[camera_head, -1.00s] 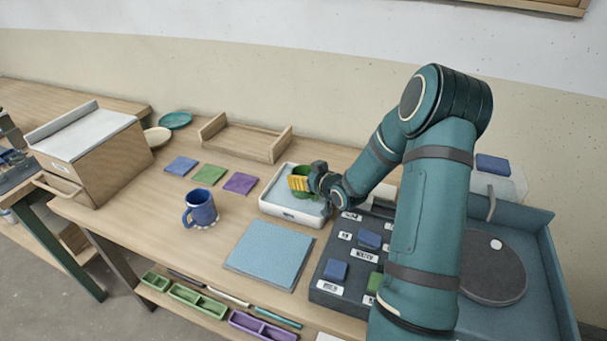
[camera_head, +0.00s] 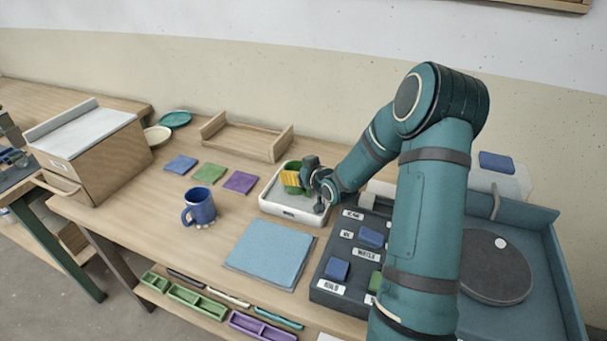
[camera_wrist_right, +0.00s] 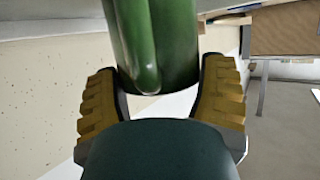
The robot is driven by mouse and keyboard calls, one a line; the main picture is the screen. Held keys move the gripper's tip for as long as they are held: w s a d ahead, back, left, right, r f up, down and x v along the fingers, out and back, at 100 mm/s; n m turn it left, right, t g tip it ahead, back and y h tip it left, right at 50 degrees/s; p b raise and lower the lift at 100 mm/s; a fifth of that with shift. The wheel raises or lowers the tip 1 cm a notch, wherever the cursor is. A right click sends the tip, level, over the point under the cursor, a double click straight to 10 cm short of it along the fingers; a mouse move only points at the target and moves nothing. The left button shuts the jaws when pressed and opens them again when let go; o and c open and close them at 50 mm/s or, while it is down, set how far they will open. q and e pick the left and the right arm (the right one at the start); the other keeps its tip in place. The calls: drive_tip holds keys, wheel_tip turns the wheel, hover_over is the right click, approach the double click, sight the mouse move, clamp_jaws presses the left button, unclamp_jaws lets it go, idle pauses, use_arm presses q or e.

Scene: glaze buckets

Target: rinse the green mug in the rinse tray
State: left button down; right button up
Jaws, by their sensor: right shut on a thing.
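The green mug (camera_head: 294,166) is at the white rinse tray (camera_head: 292,213), over its back part. My right gripper (camera_head: 291,179) is shut on the green mug; its yellow finger pads cover much of the mug in the head view. In the right wrist view the green mug (camera_wrist_right: 152,45) stands between the two yellow-padded fingers (camera_wrist_right: 160,95), with its handle facing the camera. I cannot tell whether the mug's base touches the tray floor. My left gripper is not in view.
A blue mug (camera_head: 200,207) stands left of the tray. Blue, green (camera_head: 209,173) and purple tiles lie behind it. A light blue mat (camera_head: 270,255) lies in front of the tray. A dark panel with labels (camera_head: 345,265) is to the right. A wooden tray (camera_head: 245,140) stands behind.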

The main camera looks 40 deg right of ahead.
drive_tip(key=shift+s+d+f, duration=0.15)
drive_tip(key=shift+s+d, duration=0.25)
drive_tip(key=shift+s, duration=0.4)
drive_tip(key=shift+s+d+f, duration=0.1)
drive_tip(key=shift+s+d, duration=0.3)
drive_tip(key=shift+s, duration=0.35)
drive_tip(key=shift+s+f, duration=0.1)
drive_tip(key=shift+w+a+b, duration=0.25)
drive_tip(key=shift+w+b, duration=0.25)
drive_tip(key=shift+w, duration=0.15)
drive_tip(key=shift+w+a+r, duration=0.2)
drive_tip(key=shift+w+a, duration=0.1)
drive_tip(key=shift+w, duration=0.3)
drive_tip(key=shift+w+a+r, duration=0.2)
drive_tip(key=shift+w+a, duration=0.1)
drive_tip(key=shift+w, duration=0.25)
wheel_tip(320, 180, up, 9)
drive_tip(key=s+p, duration=0.2)
drive_tip(key=p, duration=0.3)
drive_tip(key=shift+s+d+p, duration=0.15)
drive_tip(key=shift+d+p, duration=0.2)
drive_tip(key=shift+d, duration=0.1)
